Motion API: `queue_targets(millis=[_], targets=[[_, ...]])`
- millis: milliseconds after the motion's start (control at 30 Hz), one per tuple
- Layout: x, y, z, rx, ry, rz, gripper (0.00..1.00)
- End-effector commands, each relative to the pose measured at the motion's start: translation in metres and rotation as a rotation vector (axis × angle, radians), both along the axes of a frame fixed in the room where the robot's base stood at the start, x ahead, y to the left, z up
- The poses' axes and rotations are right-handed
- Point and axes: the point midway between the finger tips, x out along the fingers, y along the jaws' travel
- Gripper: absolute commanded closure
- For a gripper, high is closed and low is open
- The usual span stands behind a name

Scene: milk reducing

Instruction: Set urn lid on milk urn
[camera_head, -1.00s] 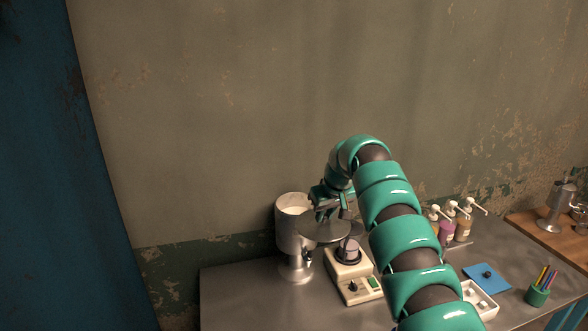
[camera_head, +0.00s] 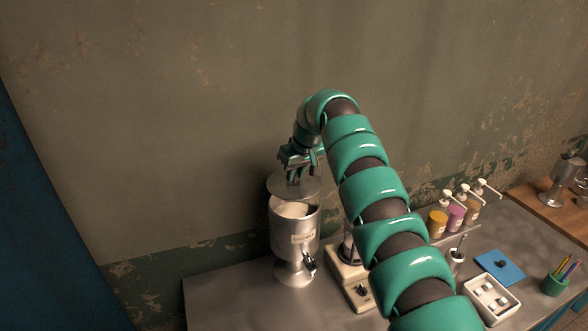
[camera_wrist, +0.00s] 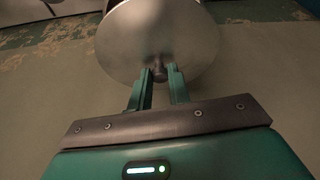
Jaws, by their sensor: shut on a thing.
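The milk urn (camera_head: 292,240) is a silver metal cylinder on a foot with a tap at its front. It stands upright at the left of the table, its top open and white milk showing inside. The urn lid (camera_head: 284,186) is a round grey metal disc with a small knob. My gripper (camera_head: 296,173) is shut on the lid's knob and holds the lid above and slightly behind the urn's opening. In the wrist view the lid (camera_wrist: 157,35) shows beyond the fingers of my gripper (camera_wrist: 159,74), with the knob between them. Whether the lid touches the rim is unclear.
A cream device (camera_head: 349,272) stands just right of the urn, partly hidden by my arm. Several pump bottles (camera_head: 455,212), a blue mat (camera_head: 499,267), a white tray (camera_head: 492,300) and a green pen cup (camera_head: 556,283) are farther right. The table left of the urn (camera_head: 225,292) is clear.

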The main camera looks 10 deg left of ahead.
Motion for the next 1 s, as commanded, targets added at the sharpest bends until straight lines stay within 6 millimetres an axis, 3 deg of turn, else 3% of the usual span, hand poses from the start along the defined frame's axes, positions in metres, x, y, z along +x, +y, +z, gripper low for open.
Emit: queue_targets(millis=[600,1000], targets=[[0.000,0.000,-0.052,0.000,0.000,-0.001,1.00],[0.000,0.000,-0.056,0.000,0.000,0.000,1.00]])
